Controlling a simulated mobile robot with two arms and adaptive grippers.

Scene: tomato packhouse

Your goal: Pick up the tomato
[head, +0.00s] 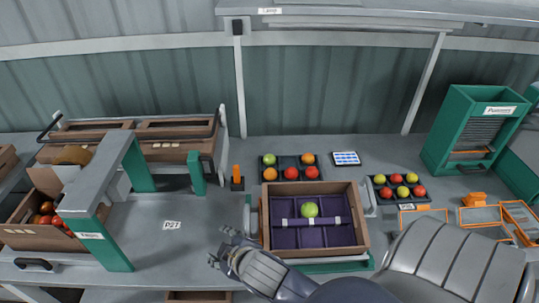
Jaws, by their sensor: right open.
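A yellow-green tomato (309,209) sits in the wooden box (344,249) with a dark purple divided liner, near a purple strip across its middle. More tomatoes, red, orange and green, sit in a dark tray (281,180) behind the box. Red and yellow-green ones sit in another dark tray (379,193) to the right. My right gripper (221,248) is open and empty, just left of the box's front left corner, apart from the tomatoes. Its arm crosses in front of the box from the right. My left gripper is out of view.
A grey and green gate-like frame (117,240) stands left, beside a box of red tomatoes (25,238). An orange post (237,178) stands behind my gripper. A green dispenser (459,130) and orange-rimmed bins (480,215) are right.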

